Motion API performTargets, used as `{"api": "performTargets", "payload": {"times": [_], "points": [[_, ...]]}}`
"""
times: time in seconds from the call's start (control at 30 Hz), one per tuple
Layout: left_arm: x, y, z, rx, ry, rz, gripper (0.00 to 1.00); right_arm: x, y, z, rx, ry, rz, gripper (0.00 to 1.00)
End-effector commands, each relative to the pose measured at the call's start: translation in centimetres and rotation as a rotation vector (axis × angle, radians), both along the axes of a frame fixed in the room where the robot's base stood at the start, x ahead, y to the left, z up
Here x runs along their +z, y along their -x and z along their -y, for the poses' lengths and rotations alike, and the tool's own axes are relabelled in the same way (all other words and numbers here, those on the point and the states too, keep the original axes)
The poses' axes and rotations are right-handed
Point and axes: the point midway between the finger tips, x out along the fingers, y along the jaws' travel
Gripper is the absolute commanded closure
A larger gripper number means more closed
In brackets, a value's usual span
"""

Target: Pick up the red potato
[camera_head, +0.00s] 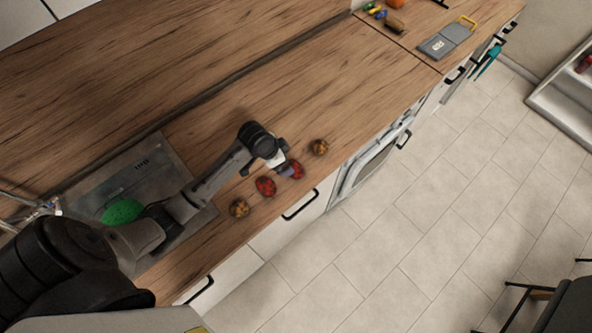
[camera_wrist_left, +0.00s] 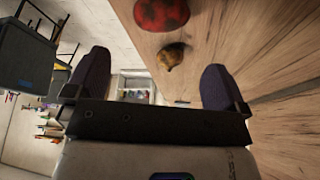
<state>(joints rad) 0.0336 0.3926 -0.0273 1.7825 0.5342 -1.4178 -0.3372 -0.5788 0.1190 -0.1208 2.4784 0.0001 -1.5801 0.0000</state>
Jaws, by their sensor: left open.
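Two mottled red potatoes lie on the wooden counter in the head view: one red potato (camera_head: 266,187) and, to its right, another red potato (camera_head: 297,170), partly hidden by my left gripper. My left gripper (camera_head: 284,169) is above the counter, right beside that second potato. In the left wrist view its two dark fingers (camera_wrist_left: 156,82) are spread wide with nothing between them that I can see held. A red potato (camera_wrist_left: 161,13) shows at the top edge there, cut off, with a brownish potato (camera_wrist_left: 171,55) below it. My right gripper is not in view.
Yellow-brown potatoes lie at both ends of the row, one on the left (camera_head: 239,207) and one on the right (camera_head: 319,147). A sink (camera_head: 148,168) with a green item (camera_head: 122,212) is left. The counter (camera_head: 330,85) behind is clear. The front edge is close.

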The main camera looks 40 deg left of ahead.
Motion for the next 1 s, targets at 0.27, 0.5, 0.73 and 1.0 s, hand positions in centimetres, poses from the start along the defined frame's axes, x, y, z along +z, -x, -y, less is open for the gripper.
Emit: {"api": "performTargets", "payload": {"times": [0.27,0.5,0.73,1.0], "points": [[-4.4,-1.6,0.9,0.000,0.002,-0.002,0.00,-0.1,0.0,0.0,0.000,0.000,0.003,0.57],[-6.1,-2.2,1.2,-0.001,-0.001,-0.001,0.00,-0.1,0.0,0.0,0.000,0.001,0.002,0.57],[-7.5,-2.8,1.4,0.000,0.002,-0.002,0.00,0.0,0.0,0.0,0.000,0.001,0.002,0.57],[-10.4,-3.8,1.7,0.001,-0.001,-0.002,0.00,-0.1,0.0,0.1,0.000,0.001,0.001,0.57]]}}
